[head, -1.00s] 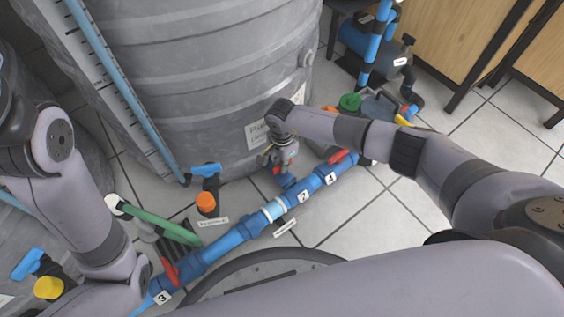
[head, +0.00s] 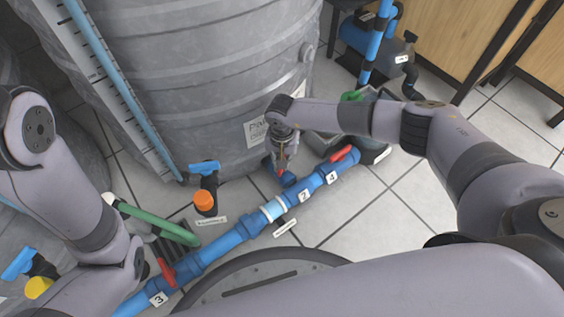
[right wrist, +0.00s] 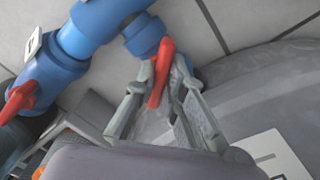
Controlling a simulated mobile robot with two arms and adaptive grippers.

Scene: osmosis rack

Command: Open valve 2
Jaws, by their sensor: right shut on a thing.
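Valve 2 is on the short blue branch by the big grey tank, beside the label 2 (head: 305,196) on the blue pipe (head: 235,238). Its red handle (right wrist: 160,72) stands between the fingers of my right gripper (right wrist: 166,88) in the right wrist view. My right gripper (head: 283,164) is shut on this handle, pointing down close to the tank wall. The handle tip (head: 281,173) shows just below the fingers in the head view. My left arm comes in at the left; its gripper is not visible.
Another red handle (head: 342,153) is near label 4 (head: 331,177), right of the gripper. A third red handle (head: 166,271) is near label 3 (head: 158,299). The grey tank (head: 225,110) stands close behind. Bare floor tiles (head: 380,210) lie to the right.

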